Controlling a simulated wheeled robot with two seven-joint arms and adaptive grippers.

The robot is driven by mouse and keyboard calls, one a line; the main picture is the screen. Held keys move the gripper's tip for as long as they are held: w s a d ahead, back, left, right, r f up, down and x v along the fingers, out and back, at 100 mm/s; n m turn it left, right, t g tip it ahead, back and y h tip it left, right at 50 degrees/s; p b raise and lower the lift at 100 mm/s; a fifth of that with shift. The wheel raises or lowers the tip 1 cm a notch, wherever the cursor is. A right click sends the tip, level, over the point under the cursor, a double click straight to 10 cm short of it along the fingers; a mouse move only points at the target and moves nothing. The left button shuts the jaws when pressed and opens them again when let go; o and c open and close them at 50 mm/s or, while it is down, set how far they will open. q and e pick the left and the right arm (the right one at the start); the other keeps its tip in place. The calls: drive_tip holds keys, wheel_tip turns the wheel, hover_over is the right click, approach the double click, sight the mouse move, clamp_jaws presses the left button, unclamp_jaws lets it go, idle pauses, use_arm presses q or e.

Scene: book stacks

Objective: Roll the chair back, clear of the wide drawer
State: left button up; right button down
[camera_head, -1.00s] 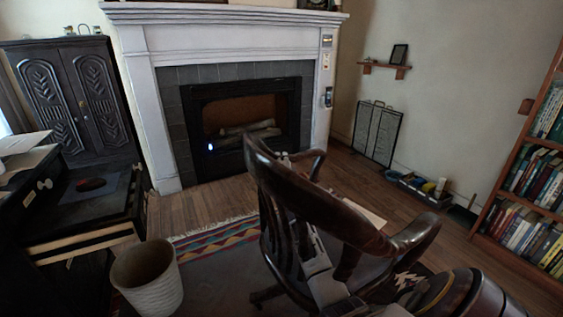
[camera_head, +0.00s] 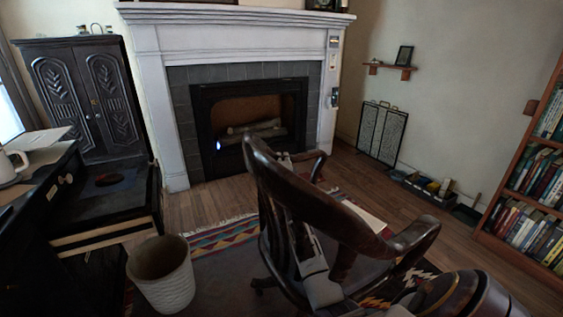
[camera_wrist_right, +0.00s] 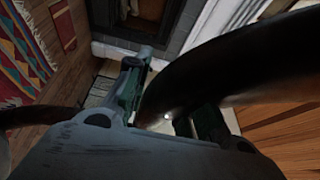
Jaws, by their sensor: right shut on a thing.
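The dark wooden armchair (camera_head: 318,212) on a swivel base stands right of centre in the head view, its curved back toward me. My right gripper (camera_head: 289,160) reaches past the chair's back and is shut on its curved rail; the head view mostly hides the fingers behind the wood. In the right wrist view the dark rail (camera_wrist_right: 230,60) passes between the fingers of the gripper (camera_wrist_right: 168,105). The wide drawer (camera_head: 105,237) stands pulled out from the black desk at left, a dark round thing inside. The chair is to its right, apart from it. My left gripper is out of view.
A pale wastebasket (camera_head: 162,277) stands between drawer and chair. A patterned rug (camera_head: 222,236) lies under the chair. The fireplace (camera_head: 250,130) is beyond, a bookcase (camera_head: 530,200) at right. A white mug (camera_head: 10,167) is on the desk. Wood floor is open before the fireplace.

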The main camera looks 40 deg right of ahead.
drive_tip(key=shift+s+d+f, duration=0.2)
drive_tip(key=shift+d+f, duration=0.15)
drive_tip(key=shift+f, duration=0.05)
drive_tip(key=shift+s+d, duration=0.2)
drive_tip(key=shift+d, duration=0.45)
drive_tip(key=c, duration=1.1)
unclamp_jaws()
drive_tip(key=shift+d+r, duration=0.1)
drive_tip(key=shift+r, duration=0.05)
drive_tip(key=shift+c, duration=0.2)
drive_tip(key=shift+r, duration=0.1)
drive_tip(key=shift+a, duration=0.2)
drive_tip(key=shift+a, duration=0.1)
